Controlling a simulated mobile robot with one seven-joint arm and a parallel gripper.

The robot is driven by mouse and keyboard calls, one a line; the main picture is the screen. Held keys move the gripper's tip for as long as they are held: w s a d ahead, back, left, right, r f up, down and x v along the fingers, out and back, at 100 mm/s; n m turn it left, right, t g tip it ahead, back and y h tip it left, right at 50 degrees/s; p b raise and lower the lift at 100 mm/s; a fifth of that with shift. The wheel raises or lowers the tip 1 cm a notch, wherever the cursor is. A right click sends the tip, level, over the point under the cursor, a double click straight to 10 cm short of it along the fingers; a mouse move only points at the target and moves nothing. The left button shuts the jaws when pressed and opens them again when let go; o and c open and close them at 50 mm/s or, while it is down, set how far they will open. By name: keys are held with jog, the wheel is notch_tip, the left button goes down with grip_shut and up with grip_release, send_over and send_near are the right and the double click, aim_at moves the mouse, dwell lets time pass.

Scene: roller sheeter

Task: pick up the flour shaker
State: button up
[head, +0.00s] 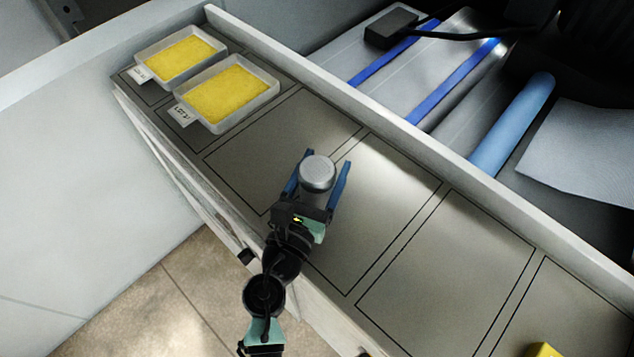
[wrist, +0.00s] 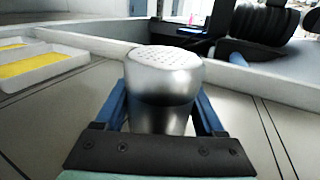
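The flour shaker (head: 318,173) is a silver metal cylinder with a perforated top. It stands upright on the grey counter, near the middle of the head view. My gripper (head: 322,168) has its two blue fingers on either side of the shaker. In the head view a gap shows between the shaker and each finger. In the wrist view the shaker (wrist: 162,88) fills the space ahead of the palm, with a blue finger at its left and right. The shaker's lower part is hidden behind the palm.
Two white trays of yellow material, one (head: 232,94) nearer and one (head: 180,57) farther, sit at the counter's left end. A raised white rail (head: 400,137) runs behind the shaker. A yellow object (head: 545,350) shows at the bottom right. The counter right of the shaker is clear.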

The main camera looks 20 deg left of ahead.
jog(key=c, duration=1)
